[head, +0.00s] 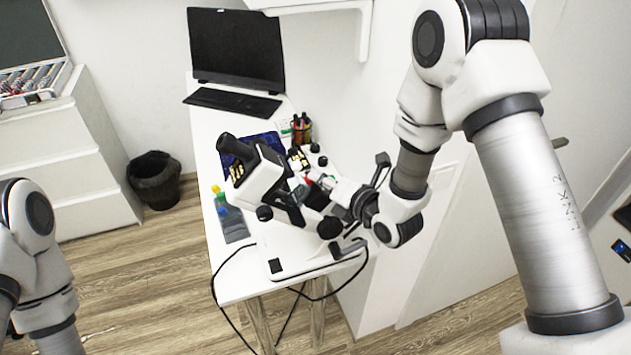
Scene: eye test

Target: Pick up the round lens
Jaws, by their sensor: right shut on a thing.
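My right gripper (350,205) is over the right side of the table, close against a white and black eyepiece instrument (262,185). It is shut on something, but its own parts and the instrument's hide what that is. I cannot make out the round lens anywhere in the head view. Small red, white and black parts show just left of the gripper, too small to name. Only part of my left arm shows at the left edge; its gripper is out of view.
The narrow white table (238,288) holds a monitor (236,45), a keyboard (232,103), a dark blue mat (232,143) and small bottles (301,128). Black cables (222,312) hang from its front. A bin (154,180) stands by white drawers (75,165). A wall is close on the right.

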